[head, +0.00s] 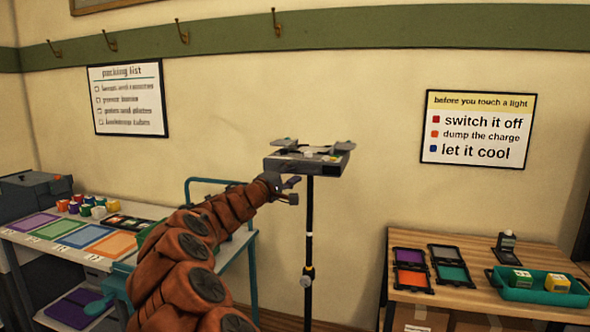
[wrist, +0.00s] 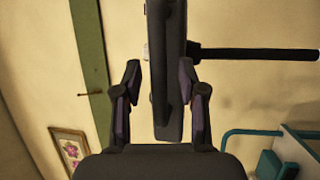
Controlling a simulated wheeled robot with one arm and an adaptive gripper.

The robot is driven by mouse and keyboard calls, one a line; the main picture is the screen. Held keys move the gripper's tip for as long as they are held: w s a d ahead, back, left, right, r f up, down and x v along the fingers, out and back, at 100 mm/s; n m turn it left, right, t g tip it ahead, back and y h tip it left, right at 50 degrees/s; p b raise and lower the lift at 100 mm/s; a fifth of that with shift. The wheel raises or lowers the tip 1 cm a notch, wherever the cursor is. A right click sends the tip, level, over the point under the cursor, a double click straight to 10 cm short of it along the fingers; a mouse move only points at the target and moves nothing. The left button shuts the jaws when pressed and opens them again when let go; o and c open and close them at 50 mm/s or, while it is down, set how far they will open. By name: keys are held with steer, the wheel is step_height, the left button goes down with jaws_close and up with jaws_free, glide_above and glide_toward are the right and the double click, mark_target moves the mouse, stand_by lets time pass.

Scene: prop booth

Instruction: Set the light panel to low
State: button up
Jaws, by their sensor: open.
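The light panel (head: 310,162) is a flat dark box on top of a black stand (head: 309,245), with open flaps on its upper side. In the wrist view the panel (wrist: 168,90) is a dark slab seen edge-on, with a small pale part at its left edge. My gripper (head: 294,190) is at the panel's lower left in the head view. In the wrist view my gripper (wrist: 160,75) is open, its two fingers either side of the slab's near end. Whether a finger touches it, I cannot tell. The panel's setting cannot be read.
At left, a table (head: 20,242) holds coloured mats and small blocks; a teal-framed cart (head: 250,240) stands beside it. At right, a wooden table (head: 420,297) holds dark frames and a teal tray (head: 520,291) with two blocks. Wall behind carries signs and hooks.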

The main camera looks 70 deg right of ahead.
steer(key=shift+s+d+r, duration=0.15)
steer(key=shift+d, duration=0.25)
jaws_close()
stand_by(0.5)
